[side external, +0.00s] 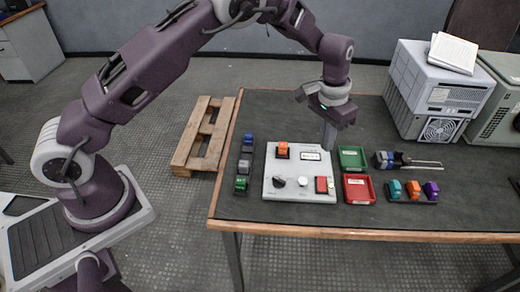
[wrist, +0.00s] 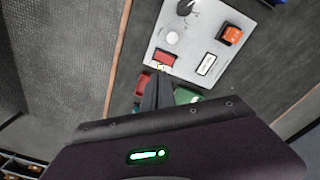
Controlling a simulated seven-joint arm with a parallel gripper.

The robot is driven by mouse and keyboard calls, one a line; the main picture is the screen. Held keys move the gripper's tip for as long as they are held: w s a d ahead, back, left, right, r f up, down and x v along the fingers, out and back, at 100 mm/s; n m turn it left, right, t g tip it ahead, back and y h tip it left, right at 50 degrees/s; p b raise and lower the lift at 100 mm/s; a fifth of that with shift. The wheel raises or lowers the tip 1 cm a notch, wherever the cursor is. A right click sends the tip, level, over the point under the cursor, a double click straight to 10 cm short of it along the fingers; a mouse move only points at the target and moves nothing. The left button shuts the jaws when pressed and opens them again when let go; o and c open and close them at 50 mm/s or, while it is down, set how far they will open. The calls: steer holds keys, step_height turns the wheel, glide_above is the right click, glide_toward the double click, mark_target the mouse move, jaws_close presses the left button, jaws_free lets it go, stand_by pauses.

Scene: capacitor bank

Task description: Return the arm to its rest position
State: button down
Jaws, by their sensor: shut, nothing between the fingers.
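My gripper (side external: 328,138) is shut and empty, pointing down above the work table (side external: 300,226), at the back right of the grey panel (side external: 270,184). In the wrist view its closed fingers (wrist: 156,92) reach toward the panel's edge. The panel carries an orange block (side external: 282,149), a dark knob (side external: 279,182), a white round button (side external: 303,182), a red block (side external: 321,184) and a white label plate (side external: 311,156). The panel also shows in the wrist view (wrist: 192,48).
A green bin (side external: 351,158) and a red bin (side external: 357,188) stand right of the panel. Small blocks sit in a left rack (side external: 243,165) and a right rack (side external: 413,192). A tool (side external: 395,160) lies behind the right rack. Large grey cases (side external: 437,92) stand at the back right.

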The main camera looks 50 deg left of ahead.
steer(key=s+a+r+n+t+h, duration=0.1)
steer(key=s+a+r, duration=0.1)
steer(key=s+r, duration=0.6)
steer(key=s+a+r+t, duration=0.1)
steer(key=s+a+r, duration=0.25)
steer(key=r, duration=0.85)
steer(key=s+a+t, duration=0.1)
steer(key=s, duration=1)
steer(key=s+a+r+n+t+y, duration=0.1)
steer(key=s+a+t, duration=0.1)
steer(key=s, duration=1)
steer(key=shift+s+a+r+y, duration=0.2)
steer(key=shift+s+r+y, duration=0.05)
steer(key=shift+r+y, duration=0.05)
